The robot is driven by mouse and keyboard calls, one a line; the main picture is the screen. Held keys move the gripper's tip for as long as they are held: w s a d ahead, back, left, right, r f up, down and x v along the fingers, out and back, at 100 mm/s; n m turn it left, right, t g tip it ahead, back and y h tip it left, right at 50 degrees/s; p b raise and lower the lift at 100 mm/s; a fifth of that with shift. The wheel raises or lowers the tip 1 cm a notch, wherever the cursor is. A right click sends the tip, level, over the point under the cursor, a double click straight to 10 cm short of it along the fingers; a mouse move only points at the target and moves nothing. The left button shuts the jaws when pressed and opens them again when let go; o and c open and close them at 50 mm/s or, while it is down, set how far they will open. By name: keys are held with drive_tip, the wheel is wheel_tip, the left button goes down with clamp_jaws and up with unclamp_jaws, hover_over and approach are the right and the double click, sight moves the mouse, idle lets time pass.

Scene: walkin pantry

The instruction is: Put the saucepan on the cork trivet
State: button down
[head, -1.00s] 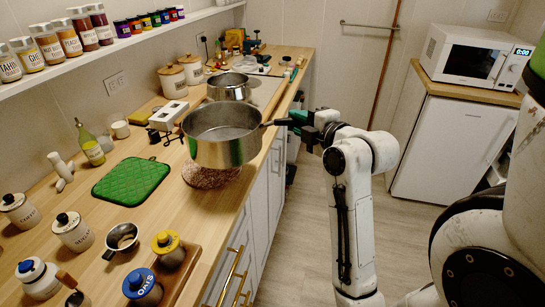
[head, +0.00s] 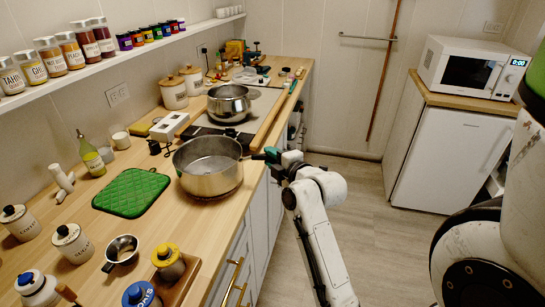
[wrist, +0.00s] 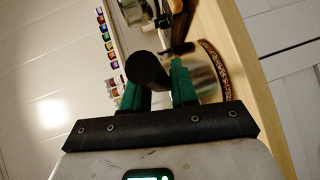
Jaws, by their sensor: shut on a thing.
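The saucepan (head: 208,168), wide, steel and with a dark handle, is upright and looks level near the counter's front edge. It also shows in the wrist view (wrist: 207,84). My gripper (head: 271,156) is at its right side, shut on the black handle; in the wrist view the handle (wrist: 148,70) lies between the green fingers. The brown cork trivet (wrist: 214,62) shows as a curved edge beside the pan in the wrist view. In the head view the pan hides nearly all of it. Whether the pan's base touches the cork is hard to tell.
A second steel pot (head: 229,106) stands on the hob behind. A green quilted mat (head: 131,193) lies left of the saucepan. A white box (head: 170,127), canisters and a small steel cup (head: 122,249) surround it. The floor right of the counter is clear.

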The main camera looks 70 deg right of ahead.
drive_tip(key=c, duration=1.3)
unclamp_jaws()
drive_tip(key=shift+f, duration=0.1)
drive_tip(key=o, duration=0.4)
